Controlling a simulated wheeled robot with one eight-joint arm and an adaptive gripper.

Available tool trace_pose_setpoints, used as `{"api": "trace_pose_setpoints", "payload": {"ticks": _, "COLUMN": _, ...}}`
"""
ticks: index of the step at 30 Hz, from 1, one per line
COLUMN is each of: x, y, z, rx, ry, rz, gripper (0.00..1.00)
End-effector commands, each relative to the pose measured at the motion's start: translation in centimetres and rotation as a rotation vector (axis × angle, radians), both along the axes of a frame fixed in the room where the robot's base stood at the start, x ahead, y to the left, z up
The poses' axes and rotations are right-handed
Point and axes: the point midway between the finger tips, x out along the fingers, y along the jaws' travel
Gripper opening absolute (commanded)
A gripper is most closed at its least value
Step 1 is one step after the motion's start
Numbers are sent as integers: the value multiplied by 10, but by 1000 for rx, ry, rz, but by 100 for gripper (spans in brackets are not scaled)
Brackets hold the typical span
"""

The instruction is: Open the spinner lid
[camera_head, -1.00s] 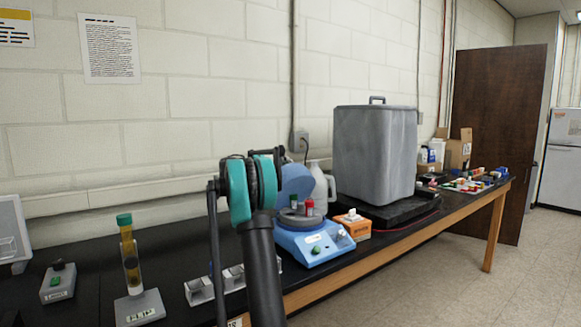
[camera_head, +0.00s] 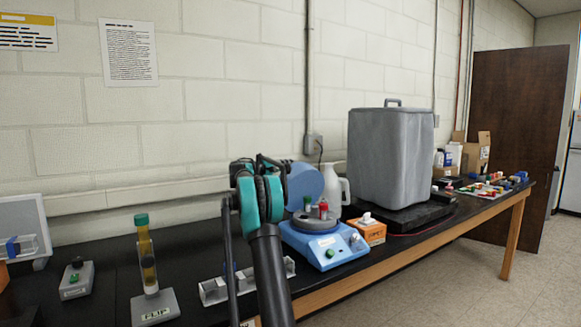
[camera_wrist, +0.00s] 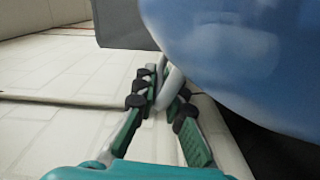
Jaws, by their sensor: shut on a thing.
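The spinner (camera_head: 318,254) is a light blue machine with a grey round top, standing on the black bench in the head view. A green-capped tube and a red-capped tube (camera_head: 323,211) stand in its top. The round blue lid (camera_head: 307,182) is raised and tilted steeply at the back of the spinner. It fills the upper right of the wrist view (camera_wrist: 235,65). My gripper (camera_wrist: 162,80) is at the lid's edge, shut on a pale curved piece (camera_wrist: 170,92) that looks like the lid's handle. In the head view my arm hides the fingers.
A white jug (camera_head: 335,195) stands behind the spinner, beside a large grey container (camera_head: 390,155). An orange box (camera_head: 369,232) is right of the spinner. A tube on a FLIP stand (camera_head: 154,305), a switch box (camera_head: 77,280) and metal blocks (camera_head: 214,290) are to the left.

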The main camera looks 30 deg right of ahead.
Motion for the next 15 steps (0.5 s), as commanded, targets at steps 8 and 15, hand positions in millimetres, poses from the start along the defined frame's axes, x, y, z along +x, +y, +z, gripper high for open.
{"api": "trace_pose_setpoints", "payload": {"ticks": 8, "x": 0, "y": 0, "z": 0, "rx": 0, "ry": 0, "rz": 0, "gripper": 31}}
{"api": "trace_pose_setpoints", "payload": {"ticks": 15, "x": 0, "y": 1, "z": 0, "rx": 0, "ry": 0, "rz": 0, "gripper": 31}}
